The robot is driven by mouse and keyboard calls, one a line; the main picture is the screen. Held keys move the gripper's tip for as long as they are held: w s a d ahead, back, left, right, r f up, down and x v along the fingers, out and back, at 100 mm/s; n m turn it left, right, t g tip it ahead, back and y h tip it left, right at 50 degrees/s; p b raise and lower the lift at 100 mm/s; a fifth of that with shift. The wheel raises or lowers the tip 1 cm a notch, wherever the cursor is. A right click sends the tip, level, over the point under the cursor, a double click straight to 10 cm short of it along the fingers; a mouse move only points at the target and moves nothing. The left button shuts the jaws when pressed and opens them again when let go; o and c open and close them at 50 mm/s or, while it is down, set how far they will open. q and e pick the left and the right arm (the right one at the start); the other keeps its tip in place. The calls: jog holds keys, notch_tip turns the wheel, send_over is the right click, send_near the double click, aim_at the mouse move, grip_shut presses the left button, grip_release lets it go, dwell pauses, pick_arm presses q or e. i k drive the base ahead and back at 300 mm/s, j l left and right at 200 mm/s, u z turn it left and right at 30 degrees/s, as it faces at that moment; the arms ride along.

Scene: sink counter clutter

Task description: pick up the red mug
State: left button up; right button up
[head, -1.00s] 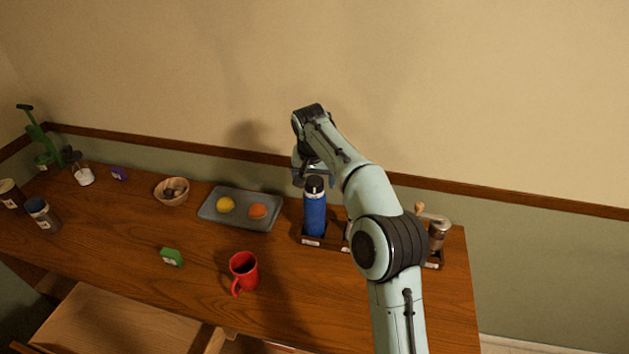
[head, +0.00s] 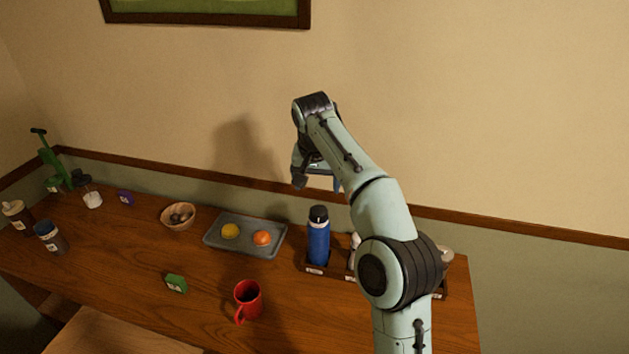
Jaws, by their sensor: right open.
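My right arm hides part of the counter's right end. My left gripper is not in view.
A blue bottle (head: 318,240) stands in a wooden holder right of the mug. Behind the mug lies a grey tray (head: 246,251) with a yellow and an orange fruit. Counter around the mug is clear.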

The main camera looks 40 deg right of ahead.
aim_at(248, 294)
jog(key=k+j, duration=0.75)
jog(key=j, duration=0.2)
